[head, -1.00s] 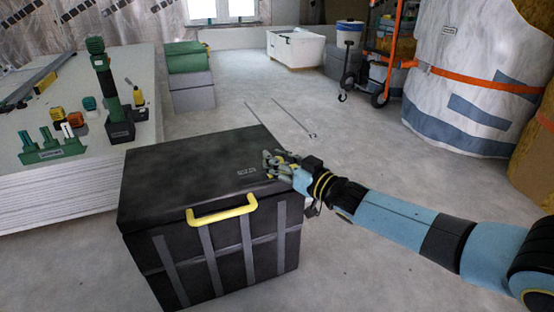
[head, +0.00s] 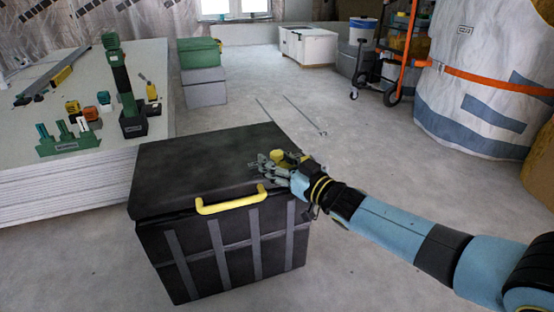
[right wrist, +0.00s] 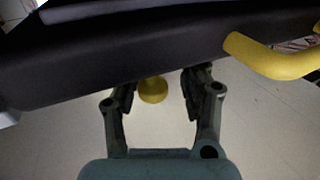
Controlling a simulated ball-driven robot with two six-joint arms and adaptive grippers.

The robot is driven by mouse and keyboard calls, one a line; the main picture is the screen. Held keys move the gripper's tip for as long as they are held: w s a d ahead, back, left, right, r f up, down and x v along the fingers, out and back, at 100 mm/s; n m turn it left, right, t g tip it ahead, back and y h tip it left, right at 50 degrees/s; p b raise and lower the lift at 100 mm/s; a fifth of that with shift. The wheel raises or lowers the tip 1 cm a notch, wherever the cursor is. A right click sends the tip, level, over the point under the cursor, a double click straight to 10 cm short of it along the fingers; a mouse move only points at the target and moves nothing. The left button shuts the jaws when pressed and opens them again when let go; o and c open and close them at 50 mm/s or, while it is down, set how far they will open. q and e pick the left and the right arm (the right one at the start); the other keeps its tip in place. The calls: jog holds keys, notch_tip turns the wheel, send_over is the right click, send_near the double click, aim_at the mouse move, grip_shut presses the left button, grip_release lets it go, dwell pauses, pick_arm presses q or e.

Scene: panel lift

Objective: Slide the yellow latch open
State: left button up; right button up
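A black chest (head: 190,160) with a closed lid and a yellow bar handle (head: 231,199) stands on the floor. A small yellow piece, likely the latch (head: 279,157), shows just behind my right gripper (head: 262,165) at the lid's right end. In the right wrist view a round yellow knob (right wrist: 152,91) appears between the fingers of my right gripper (right wrist: 157,84). The fingers are apart, with clear room to the knob's right. I cannot tell whether the left finger touches it. The handle also shows in the right wrist view (right wrist: 275,57). My left gripper is not in view.
A stack of pale boards (head: 80,190) with tools stands at the left. Grey and green boxes (head: 203,75) and a white crate (head: 308,47) stand behind. An orange-framed trolley (head: 400,60) and a white bulk bag (head: 475,85) are at the right.

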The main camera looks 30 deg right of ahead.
jog(key=shift+o, duration=0.2)
jog(key=shift+w, duration=0.1)
jog(key=s+d, duration=0.2)
jog(key=s, duration=1)
